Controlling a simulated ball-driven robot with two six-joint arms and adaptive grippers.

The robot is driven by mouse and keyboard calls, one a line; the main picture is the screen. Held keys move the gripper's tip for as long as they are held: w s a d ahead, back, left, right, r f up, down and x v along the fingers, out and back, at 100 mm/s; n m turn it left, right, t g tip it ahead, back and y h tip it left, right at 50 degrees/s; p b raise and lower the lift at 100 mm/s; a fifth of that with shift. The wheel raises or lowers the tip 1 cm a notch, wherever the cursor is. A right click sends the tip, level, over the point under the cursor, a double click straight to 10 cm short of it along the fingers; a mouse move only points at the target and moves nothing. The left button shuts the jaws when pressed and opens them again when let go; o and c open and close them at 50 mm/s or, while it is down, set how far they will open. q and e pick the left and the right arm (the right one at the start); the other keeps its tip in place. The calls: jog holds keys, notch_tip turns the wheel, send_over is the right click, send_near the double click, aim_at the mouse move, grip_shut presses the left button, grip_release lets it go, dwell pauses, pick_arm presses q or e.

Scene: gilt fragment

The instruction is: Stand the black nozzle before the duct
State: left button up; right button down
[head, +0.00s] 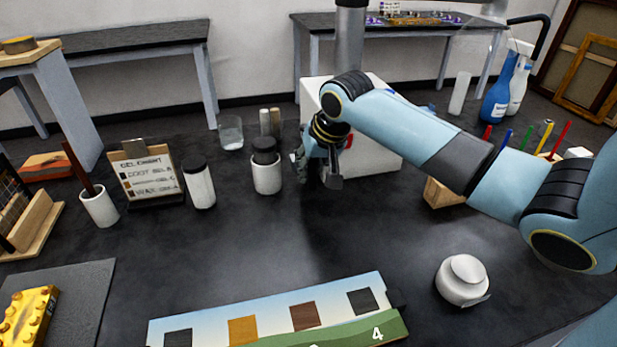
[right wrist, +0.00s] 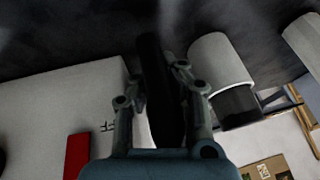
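A long black piece that looks like the black nozzle (right wrist: 160,85) lies between the fingers of my right gripper (right wrist: 158,90) in the right wrist view. The fingers close in on it from both sides. In the head view the right gripper (head: 323,172) hangs fingers down just in front of the white box (head: 382,150), and the nozzle is mostly hidden. I cannot tell whether its end touches the table. The grey vertical pipe (head: 349,45), likely the duct, rises behind the white box; its lower part is hidden by my arm and the box. My left gripper is out of view.
A white jar with a black lid (head: 266,172) stands close left of the gripper, another jar (head: 199,185) farther left. A glass (head: 230,132) stands behind. A white round container (head: 463,280) sits front right, a numbered sample board (head: 280,318) at front. The middle of the table is clear.

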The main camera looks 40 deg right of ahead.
aim_at(318, 160)
jog(key=shift+f, duration=1.15)
jog(key=shift+f, duration=0.1)
jog(key=c, duration=1.5)
grip_release()
jog(key=p+v, duration=0.1)
jog(key=v, duration=1.1)
